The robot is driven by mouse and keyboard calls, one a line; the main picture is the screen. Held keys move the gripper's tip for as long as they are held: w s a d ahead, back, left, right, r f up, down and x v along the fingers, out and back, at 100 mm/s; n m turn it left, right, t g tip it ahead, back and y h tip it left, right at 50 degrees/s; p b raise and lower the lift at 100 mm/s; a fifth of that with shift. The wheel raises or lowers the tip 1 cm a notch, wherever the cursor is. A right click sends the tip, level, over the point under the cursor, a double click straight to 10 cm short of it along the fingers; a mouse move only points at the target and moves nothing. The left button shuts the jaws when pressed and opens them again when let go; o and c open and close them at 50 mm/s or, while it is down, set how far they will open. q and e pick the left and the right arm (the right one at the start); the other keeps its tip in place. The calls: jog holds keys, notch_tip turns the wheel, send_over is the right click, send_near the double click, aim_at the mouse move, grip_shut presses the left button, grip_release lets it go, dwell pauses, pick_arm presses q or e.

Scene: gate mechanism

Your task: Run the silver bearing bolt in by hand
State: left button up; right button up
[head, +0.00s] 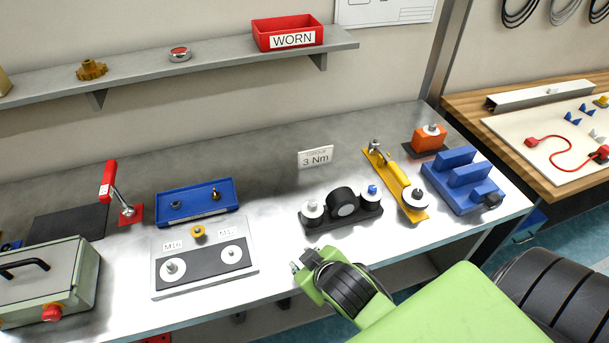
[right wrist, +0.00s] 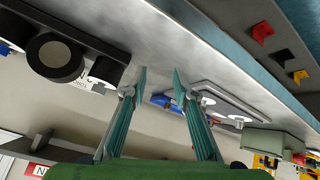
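A black roller block (head: 345,220) stands on the grey bench. A silver-topped bolt (head: 313,205) stands in a white disc at its left end. A blue-topped bolt (head: 372,188) stands at its right end, with a black roller (head: 343,203) between. I cannot tell for sure which silver bolt is the bearing bolt. My right gripper (head: 299,266) is over the bench's front edge, in front of and apart from the block. In the right wrist view its fingers (right wrist: 160,72) are spread with nothing between, and the roller (right wrist: 55,57) is at upper left. My left gripper is not in view.
A plate (head: 205,285) with silver bolts in white discs lies left, with a blue tray (head: 195,201) behind. A yellow lever mechanism (head: 400,180) and blue fixture (head: 462,180) stand right. A "3 Nm" sign (head: 316,157) stands behind. Bare bench lies between plate and block.

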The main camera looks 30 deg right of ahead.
jog(key=w+a+r+n+t+y, duration=0.2)
jog(key=w+a+r+n+t, duration=0.25)
jog(key=w+r, duration=0.5)
jog(key=w+a+r+n+t+y, duration=0.3)
jog(key=w+r+t, duration=0.35)
jog(key=r, duration=0.55)
jog(key=a+r+n+g+y, duration=0.1)
jog(key=a+r+n+y, duration=0.6)
jog(key=a+n, duration=0.15)
jog(key=s+a+n+g+y, duration=0.4)
jog(key=a+n+g+y, duration=0.5)
jog(key=n, duration=0.5)
jog(key=n+g+h, duration=0.6)
jog(key=g+h, duration=0.3)
jog(key=h, duration=1.1)
send_over(313, 203)
notch_tip(313, 203, down, 17)
jog(key=shift+r, duration=0.1)
jog(key=shift+f+b, duration=1.1)
jog(key=shift+f, duration=1.1)
